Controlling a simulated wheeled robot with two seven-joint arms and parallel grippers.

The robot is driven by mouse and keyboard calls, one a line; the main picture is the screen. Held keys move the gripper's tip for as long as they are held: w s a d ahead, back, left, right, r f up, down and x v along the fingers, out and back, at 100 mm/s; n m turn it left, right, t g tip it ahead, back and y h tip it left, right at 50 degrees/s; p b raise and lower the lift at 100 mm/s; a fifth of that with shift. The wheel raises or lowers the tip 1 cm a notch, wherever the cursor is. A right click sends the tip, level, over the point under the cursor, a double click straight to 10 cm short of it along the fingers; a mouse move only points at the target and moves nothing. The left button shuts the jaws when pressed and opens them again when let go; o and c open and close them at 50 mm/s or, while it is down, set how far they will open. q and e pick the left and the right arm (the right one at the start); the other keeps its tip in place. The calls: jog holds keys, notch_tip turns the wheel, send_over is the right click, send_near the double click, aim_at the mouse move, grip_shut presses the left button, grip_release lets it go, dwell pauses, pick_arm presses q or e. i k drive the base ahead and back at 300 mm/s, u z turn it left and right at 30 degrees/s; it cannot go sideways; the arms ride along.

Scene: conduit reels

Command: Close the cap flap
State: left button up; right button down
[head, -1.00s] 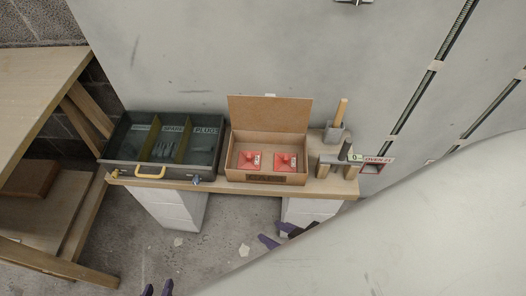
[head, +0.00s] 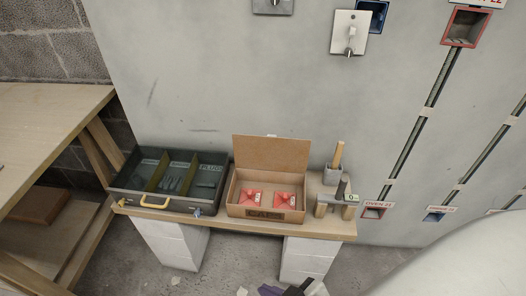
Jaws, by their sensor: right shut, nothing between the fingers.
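The cap box (head: 262,213) is a brown cardboard box with a dark label on its front, on the wooden bench. Its flap (head: 271,155) stands up at the back edge, open, leaning slightly back. Two red caps with white tags, a left one (head: 251,199) and a right one (head: 285,199), sit inside. My right gripper (head: 283,290), purple and black, is cut off by the bottom edge of the picture, below the bench front. It is shut and empty, well apart from the box. My left gripper is not in view.
A dark tray (head: 187,209) with dividers and a yellow handle stands left of the box. A grey holder (head: 333,175) with a wooden handle and a small wooden stand (head: 322,207) are close on the right. The grey wall rises behind the bench (head: 225,224).

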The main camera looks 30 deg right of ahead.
aim_at(271, 152)
jog(key=u, duration=0.25)
jog(key=k, duration=0.8)
jog(key=u, duration=0.95)
jog(key=i, duration=1.3)
jog(key=z, duration=1.3)
jog(key=i, duration=0.65)
jog(key=z, duration=0.7)
